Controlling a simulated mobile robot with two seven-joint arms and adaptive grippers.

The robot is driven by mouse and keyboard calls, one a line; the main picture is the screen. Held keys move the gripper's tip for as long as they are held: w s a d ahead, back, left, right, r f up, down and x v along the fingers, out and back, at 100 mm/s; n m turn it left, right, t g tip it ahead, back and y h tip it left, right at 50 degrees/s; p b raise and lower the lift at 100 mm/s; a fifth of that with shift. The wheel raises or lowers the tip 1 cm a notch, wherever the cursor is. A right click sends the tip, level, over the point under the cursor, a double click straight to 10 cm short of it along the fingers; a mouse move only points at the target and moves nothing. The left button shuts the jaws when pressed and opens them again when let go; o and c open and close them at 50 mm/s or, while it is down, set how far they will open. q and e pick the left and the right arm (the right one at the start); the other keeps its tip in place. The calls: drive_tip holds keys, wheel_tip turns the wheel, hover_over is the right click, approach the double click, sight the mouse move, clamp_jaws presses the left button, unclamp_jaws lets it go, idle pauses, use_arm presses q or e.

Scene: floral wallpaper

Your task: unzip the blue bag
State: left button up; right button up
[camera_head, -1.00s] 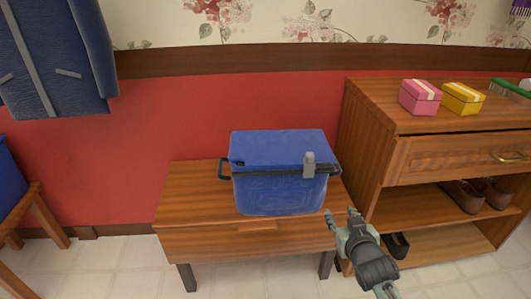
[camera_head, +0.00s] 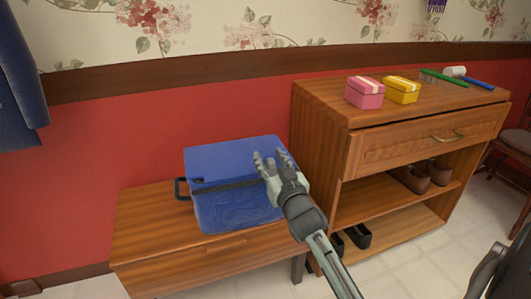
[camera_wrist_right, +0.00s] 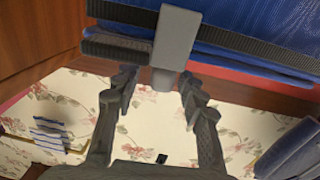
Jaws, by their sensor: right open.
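The blue bag (camera_head: 235,212) sits on a low wooden bench (camera_head: 140,250), with a dark zip band around it below its lid and a black handle at its left end. In the right wrist view the grey zip pull (camera_wrist_right: 176,42) hangs on the black zip band, just ahead of and between my fingers. My right gripper (camera_head: 269,160) is open at the right part of the bag's front and hides the zip pull in the head view. Its two spread fingers also show in the right wrist view (camera_wrist_right: 157,90). My left gripper is not in view.
A wooden cabinet (camera_head: 335,135) stands right beside the bench. It carries a pink box (camera_head: 365,95), a yellow box (camera_head: 402,92) and brushes, with shoes (camera_head: 425,175) on its shelves. A blue garment (camera_head: 15,85) hangs at left.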

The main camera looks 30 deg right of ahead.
drive_tip(key=shift+x, duration=1.5)
drive_tip(key=shift+c, duration=0.6)
clamp_jaws()
